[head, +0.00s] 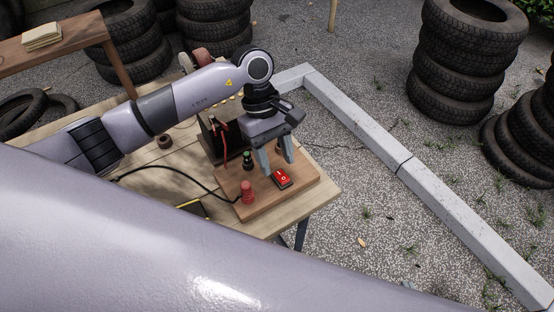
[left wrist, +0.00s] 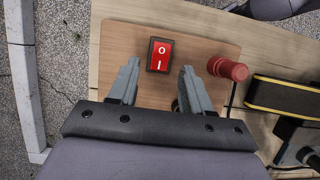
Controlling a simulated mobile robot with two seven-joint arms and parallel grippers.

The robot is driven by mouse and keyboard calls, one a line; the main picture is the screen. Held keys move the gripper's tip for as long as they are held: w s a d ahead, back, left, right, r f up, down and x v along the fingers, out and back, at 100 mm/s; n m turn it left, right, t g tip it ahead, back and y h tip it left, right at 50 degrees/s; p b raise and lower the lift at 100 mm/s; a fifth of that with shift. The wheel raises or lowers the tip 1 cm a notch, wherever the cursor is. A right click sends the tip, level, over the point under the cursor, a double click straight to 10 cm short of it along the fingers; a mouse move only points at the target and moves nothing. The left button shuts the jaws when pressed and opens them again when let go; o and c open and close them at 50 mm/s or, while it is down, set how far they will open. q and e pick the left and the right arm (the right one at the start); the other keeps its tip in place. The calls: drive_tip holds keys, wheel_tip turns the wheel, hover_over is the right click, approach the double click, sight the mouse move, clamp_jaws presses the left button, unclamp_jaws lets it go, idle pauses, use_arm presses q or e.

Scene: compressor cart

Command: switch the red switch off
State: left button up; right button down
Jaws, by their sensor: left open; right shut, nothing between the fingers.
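The red switch (head: 281,178) is a rocker in a black frame on a brown wooden board (head: 308,184). In the left wrist view the red switch (left wrist: 160,55) shows a white O at the top and a white I below it. I cannot tell which side is pressed in. My left gripper (head: 277,164) is open and empty, pointing down just above the switch. In the left wrist view its fingers (left wrist: 159,72) are apart, one to each side of the switch's lower end, with no contact visible. My right gripper is out of view.
A red cylindrical knob (head: 247,192) stands beside the switch, close to one left finger in the wrist view. The board lies at the corner of a wooden table (head: 325,200). Tyre stacks (head: 465,60) stand behind.

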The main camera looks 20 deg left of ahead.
sight(281, 177)
use_arm(q)
drive_tip(key=shift+x, duration=1.1)
clamp_jaws()
drive_tip(key=shift+s+d+t+y+b, duration=0.1)
drive_tip(key=shift+d+t+y+b, duration=0.05)
drive_tip(key=shift+t+y+b, duration=0.4)
drive_tip(key=shift+s+d+t+y+b, duration=0.1)
drive_tip(key=shift+d+t+y+b, duration=0.05)
drive_tip(key=shift+t+y+b, duration=0.4)
drive_tip(key=shift+s+d+r+t+y+b, duration=0.1)
drive_tip(key=shift+d+r+t+y+b, duration=0.15)
drive_tip(key=shift+y, duration=0.45)
drive_tip(key=shift+a, duration=0.1)
unclamp_jaws()
